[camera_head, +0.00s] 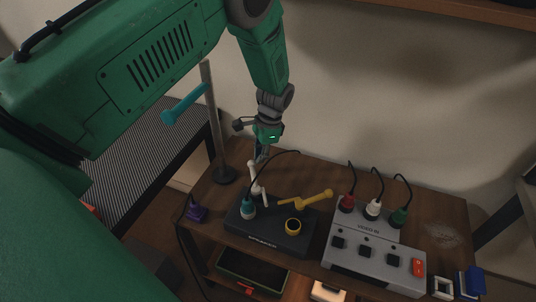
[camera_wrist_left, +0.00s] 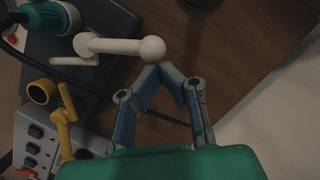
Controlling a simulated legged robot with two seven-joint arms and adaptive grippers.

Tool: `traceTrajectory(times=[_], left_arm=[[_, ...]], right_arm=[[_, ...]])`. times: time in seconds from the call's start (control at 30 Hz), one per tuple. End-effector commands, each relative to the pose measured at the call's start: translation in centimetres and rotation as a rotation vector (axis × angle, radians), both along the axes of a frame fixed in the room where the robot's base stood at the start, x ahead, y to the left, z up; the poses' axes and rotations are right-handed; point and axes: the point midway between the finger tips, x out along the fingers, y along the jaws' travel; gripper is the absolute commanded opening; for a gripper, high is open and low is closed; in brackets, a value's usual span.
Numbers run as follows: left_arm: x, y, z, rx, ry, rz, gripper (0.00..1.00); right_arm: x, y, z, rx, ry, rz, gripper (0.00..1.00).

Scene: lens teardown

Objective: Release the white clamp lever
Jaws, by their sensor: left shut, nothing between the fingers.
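The white clamp lever (camera_head: 254,178) stands up from the back left of the black box (camera_head: 268,238), beside a teal plug. In the left wrist view the white lever (camera_wrist_left: 115,46) lies across the picture, its round ball end at the right. My left gripper (camera_head: 262,155) points down just behind the lever's top in the head view. In the left wrist view its fingertips (camera_wrist_left: 164,70) meet just below the ball end, with nothing between them. I cannot tell whether they touch the ball. My right gripper is not in view.
A yellow lever (camera_head: 313,199) and a yellow-rimmed ring (camera_head: 293,227) are on the black box. A teal lever (camera_head: 183,104) sits on a post at left. A grey switch box (camera_head: 375,247) with cabled plugs stands right. Bare wooden tabletop (camera_head: 315,165) lies behind.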

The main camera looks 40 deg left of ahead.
Motion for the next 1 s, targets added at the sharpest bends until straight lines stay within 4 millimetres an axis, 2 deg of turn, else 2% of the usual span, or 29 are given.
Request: traceTrajectory(times=[0.2, 0.5, 1.0], left_arm=[[-0.9, 1.4, 0.1, -0.001, 0.001, 0.180, 0.00], [-2.0, 2.4, 0.0, 0.000, 0.000, 0.344, 0.00], [-2.4, 2.7, 0.0, 0.001, 0.000, 0.408, 0.00]], right_arm=[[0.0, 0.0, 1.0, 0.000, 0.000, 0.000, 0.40], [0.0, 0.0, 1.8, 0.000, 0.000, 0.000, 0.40], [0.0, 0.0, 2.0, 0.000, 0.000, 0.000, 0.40]])
